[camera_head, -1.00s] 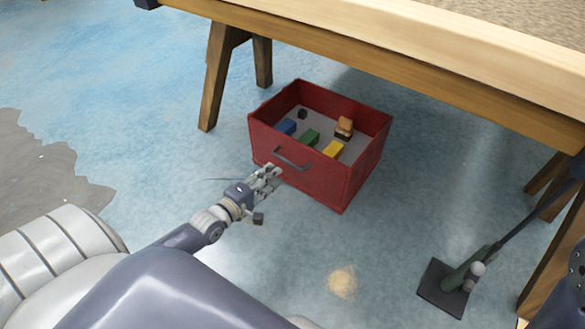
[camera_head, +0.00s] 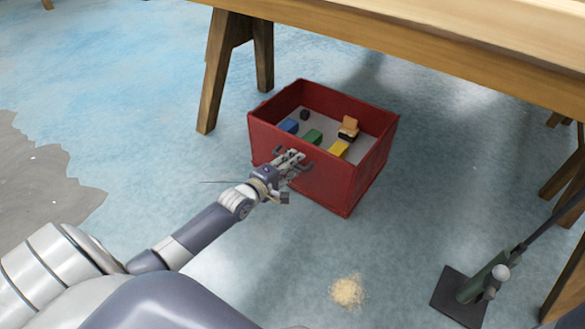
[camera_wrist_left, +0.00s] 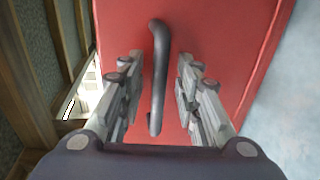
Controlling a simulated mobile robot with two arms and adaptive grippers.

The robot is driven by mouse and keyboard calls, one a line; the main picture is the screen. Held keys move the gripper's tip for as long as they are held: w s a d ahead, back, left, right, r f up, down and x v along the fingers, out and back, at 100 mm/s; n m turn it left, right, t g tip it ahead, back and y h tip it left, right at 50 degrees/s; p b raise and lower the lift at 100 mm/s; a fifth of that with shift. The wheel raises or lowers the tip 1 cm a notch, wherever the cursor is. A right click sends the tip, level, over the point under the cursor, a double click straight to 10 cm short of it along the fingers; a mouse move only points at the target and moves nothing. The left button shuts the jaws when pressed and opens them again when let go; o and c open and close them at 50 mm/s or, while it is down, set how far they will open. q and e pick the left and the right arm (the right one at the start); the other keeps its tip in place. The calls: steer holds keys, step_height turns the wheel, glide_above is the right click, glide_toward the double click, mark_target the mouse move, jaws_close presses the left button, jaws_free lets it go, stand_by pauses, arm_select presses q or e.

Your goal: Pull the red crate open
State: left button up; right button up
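The red crate (camera_head: 325,180) stands on the floor beside and partly under the table edge, its open top showing several small coloured things inside. Its front wall (camera_wrist_left: 215,30) fills the left wrist view, with a dark bar handle (camera_wrist_left: 158,75). My left gripper (camera_head: 298,158) is in front of that wall and hides most of the handle in the head view. In the left wrist view the gripper (camera_wrist_left: 160,75) is open, one finger on each side of the handle, with gaps on both sides. My right gripper is not in view.
A wooden table (camera_head: 420,60) on trestle legs (camera_head: 218,75) rises behind the crate. A dark floor tool (camera_head: 470,290) stands at the lower right, near a small tan pile (camera_head: 347,291). The floor in front of the crate is otherwise clear.

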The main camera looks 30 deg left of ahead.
arm_select(q)
steer(key=shift+w, duration=0.2)
steer(key=shift+c, duration=0.2)
jaws_close()
steer(key=shift+s, duration=0.1)
